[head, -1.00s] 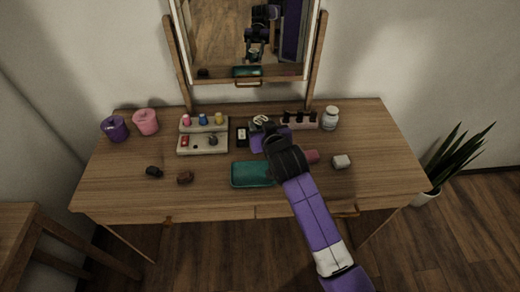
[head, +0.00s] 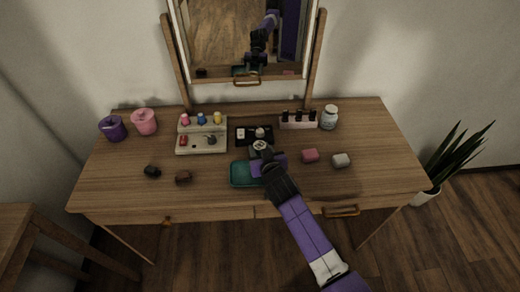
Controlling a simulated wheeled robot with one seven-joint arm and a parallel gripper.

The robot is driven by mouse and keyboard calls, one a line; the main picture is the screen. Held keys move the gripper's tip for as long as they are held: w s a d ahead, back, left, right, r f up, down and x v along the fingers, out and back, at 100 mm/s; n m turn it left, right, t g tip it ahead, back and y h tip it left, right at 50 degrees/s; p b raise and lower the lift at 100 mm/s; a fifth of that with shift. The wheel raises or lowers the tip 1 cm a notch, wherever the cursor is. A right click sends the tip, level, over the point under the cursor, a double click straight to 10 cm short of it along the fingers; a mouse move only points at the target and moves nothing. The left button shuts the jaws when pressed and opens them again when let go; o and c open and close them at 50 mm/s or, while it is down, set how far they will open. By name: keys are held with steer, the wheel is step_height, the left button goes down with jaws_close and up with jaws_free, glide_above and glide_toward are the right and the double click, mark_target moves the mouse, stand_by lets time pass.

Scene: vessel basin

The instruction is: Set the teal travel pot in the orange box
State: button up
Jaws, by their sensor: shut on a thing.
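My gripper (head: 267,165) is over the right part of an open teal box (head: 240,181) near the front middle of the table. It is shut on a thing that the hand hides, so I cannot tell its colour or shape. I cannot make out a teal travel pot anywhere. No orange box shows; the box under my gripper looks teal. How high the held thing is above the box floor is hidden.
A black tray (head: 244,142) with a pale pot (head: 260,132) lies behind my gripper. A beige organiser (head: 202,146) stands left, a bottle rack (head: 298,123) and a glass jar (head: 329,117) right. Pink (head: 310,156) and white (head: 341,160) blocks lie nearby. The mirror stands behind.

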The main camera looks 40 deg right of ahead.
steer(key=shift+s+f+b, duration=0.15)
steer(key=shift+f+b, duration=0.55)
steer(key=o, duration=1.3)
steer(key=shift+f, duration=0.1)
steer(key=shift+s, duration=0.1)
steer(key=shift+r+p, duration=0.5)
steer(key=shift+p, duration=0.05)
steer(key=v, duration=1.1)
steer(key=shift+s+a+r+b, duration=0.2)
steer(key=shift+r+b, duration=0.1)
steer(key=shift+r, duration=0.2)
